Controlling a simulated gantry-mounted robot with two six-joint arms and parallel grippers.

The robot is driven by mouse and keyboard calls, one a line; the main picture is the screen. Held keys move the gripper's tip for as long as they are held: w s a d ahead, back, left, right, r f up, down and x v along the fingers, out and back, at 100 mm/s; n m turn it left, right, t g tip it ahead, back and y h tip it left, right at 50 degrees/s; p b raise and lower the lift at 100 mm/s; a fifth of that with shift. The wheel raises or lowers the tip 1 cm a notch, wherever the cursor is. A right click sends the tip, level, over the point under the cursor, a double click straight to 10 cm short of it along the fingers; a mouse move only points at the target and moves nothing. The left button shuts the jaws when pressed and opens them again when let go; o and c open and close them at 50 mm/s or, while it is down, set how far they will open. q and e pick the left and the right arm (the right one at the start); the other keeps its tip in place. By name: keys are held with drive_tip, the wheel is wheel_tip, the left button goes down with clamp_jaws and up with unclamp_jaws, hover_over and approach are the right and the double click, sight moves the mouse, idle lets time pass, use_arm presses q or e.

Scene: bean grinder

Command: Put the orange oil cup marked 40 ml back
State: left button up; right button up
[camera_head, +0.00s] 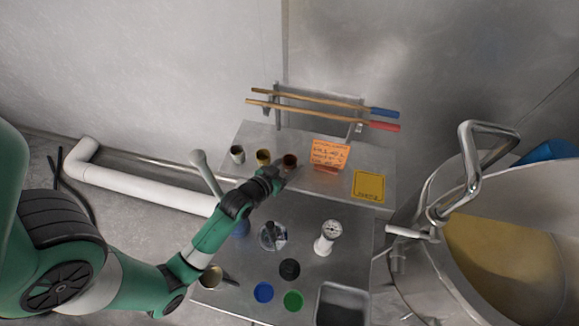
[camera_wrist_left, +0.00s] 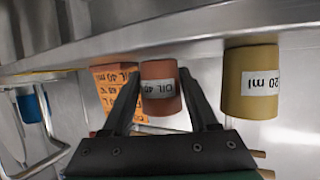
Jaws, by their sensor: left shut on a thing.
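The orange oil cup (camera_head: 290,160) is at the right end of a row of cups on the raised back shelf. In the left wrist view, which shows the scene upside down, the orange cup (camera_wrist_left: 160,88) carries a label reading "OIL 40" and sits between the two fingers. My left gripper (camera_head: 281,172) is shut on this cup, reaching in from the front. The cup's base is at or very near the shelf surface; I cannot tell if it bears weight there. A yellow cup (camera_head: 263,156) marked 20 ml (camera_wrist_left: 250,82) stands beside it. My right gripper is not in view.
A grey cup (camera_head: 237,154) stands left of the yellow one. An orange note (camera_head: 329,153) and a yellow sign (camera_head: 368,186) are to the right. Wooden-handled tools (camera_head: 310,103) hang behind. A large metal drum (camera_head: 500,240) stands at the right.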

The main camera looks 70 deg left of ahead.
use_arm(q)
drive_tip(key=shift+f, duration=0.1)
drive_tip(key=shift+f, duration=0.15)
drive_tip(key=o, duration=1.4)
drive_tip(key=shift+s+d+r, duration=0.1)
drive_tip(key=shift+r, duration=0.2)
drive_tip(key=p+v, duration=0.1)
drive_tip(key=v, duration=1)
drive_tip(key=shift+s+d+p, duration=0.1)
drive_tip(key=shift+s+p, duration=0.2)
drive_tip(key=shift+p, duration=0.05)
